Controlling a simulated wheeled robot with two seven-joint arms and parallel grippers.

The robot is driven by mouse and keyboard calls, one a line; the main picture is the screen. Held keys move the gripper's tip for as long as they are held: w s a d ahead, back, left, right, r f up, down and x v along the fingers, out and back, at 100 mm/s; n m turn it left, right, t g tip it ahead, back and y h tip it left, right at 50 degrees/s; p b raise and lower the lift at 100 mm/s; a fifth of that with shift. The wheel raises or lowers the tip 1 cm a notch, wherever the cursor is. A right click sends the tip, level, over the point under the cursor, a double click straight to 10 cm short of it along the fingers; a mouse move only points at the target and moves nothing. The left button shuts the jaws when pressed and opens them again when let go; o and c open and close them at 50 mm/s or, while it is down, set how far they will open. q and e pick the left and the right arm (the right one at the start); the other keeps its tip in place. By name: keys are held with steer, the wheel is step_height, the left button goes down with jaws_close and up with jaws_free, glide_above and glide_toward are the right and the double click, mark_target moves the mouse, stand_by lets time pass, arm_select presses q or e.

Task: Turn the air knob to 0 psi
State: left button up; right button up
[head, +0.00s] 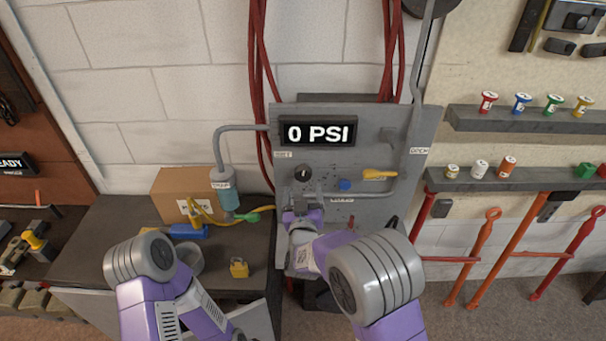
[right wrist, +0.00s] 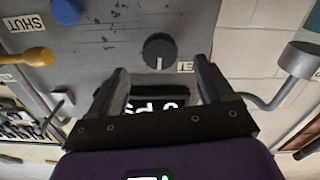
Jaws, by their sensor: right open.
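The black air knob (head: 302,173) sits on the upper left of the grey panel (head: 370,150), below a display (head: 318,132) reading "0 PSI". My right gripper (head: 302,204) is in front of the panel, just below the knob in the head view. In the right wrist view the gripper (right wrist: 162,68) is open and empty. The knob (right wrist: 159,50) shows there just beyond the gap between the fingertips, apart from both. Its white mark points toward the display. My left arm shows at lower left, but its gripper cannot be made out.
A blue knob (head: 345,185) and a yellow handle (head: 379,175) sit right of the air knob. A grey pipe with a teal-filled cup (head: 228,190) stands left of the panel. A cardboard box (head: 176,194) and a yellow padlock (head: 239,267) are on the bench.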

mark_target(303, 177)
steer(key=shift+w+p, duration=0.65)
steer(key=shift+w, duration=3.1)
steer(key=c, duration=1)
